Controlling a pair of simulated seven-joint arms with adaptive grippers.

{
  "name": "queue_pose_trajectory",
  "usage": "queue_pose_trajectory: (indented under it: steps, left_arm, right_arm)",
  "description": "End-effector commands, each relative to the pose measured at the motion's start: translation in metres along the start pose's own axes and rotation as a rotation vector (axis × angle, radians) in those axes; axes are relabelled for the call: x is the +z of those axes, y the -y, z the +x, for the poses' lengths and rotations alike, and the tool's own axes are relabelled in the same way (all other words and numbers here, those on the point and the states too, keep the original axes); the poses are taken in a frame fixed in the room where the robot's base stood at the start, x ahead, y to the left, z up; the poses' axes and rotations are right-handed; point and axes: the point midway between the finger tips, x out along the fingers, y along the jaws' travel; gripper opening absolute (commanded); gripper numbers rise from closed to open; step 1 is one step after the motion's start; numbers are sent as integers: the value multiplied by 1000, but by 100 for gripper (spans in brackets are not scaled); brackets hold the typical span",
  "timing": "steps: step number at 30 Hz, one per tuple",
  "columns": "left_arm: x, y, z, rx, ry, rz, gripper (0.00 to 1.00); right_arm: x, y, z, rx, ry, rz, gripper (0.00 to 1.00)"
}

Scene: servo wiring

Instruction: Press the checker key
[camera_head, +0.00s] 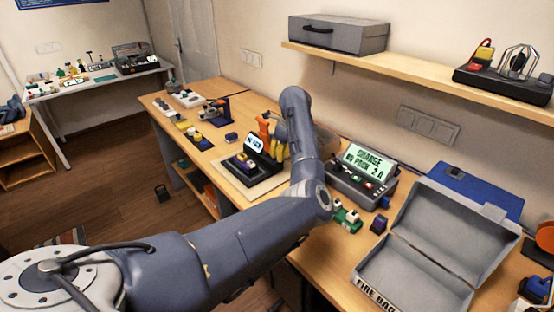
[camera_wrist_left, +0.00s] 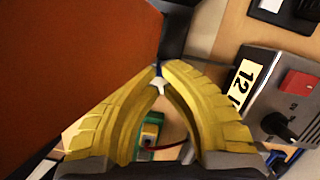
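A dark device with a small lit screen (camera_head: 256,143), which looks like the checker, stands on a pale mat (camera_head: 270,184) on the bench. Purple and yellow parts (camera_head: 243,162) sit at its front. I cannot pick out its key. My left gripper (camera_head: 277,153) points down at the device's right side, close to it; contact cannot be told. In the left wrist view, its yellow fingertips (camera_wrist_left: 159,72) meet, with no held object clear between them. A small white and blue detail shows at the tips. My right gripper is in neither view.
An orange object (camera_head: 264,124) stands behind the checker; an orange surface (camera_wrist_left: 75,60) fills the wrist view's left. A grey box with a red switch (camera_wrist_left: 299,83) and "12" label is at its right. The charger (camera_head: 366,164) and an open grey case (camera_head: 420,240) stand farther right.

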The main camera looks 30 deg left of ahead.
Motion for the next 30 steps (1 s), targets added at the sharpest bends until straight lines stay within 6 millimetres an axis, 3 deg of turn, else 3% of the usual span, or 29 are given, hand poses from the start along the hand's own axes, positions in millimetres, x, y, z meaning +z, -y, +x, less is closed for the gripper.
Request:
queue_pose_trajectory:
  steps: [11, 19, 30]
  left_arm:
    - [-5, 0, 18, 1, 0, 1, 0]
    - [-7, 0, 17, 0, -1, 1, 0]
    - [-32, 0, 1, 0, -1, 0, 0]
  right_arm:
    - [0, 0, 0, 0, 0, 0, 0]
    - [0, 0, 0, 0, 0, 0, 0]
    - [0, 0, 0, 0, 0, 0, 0]
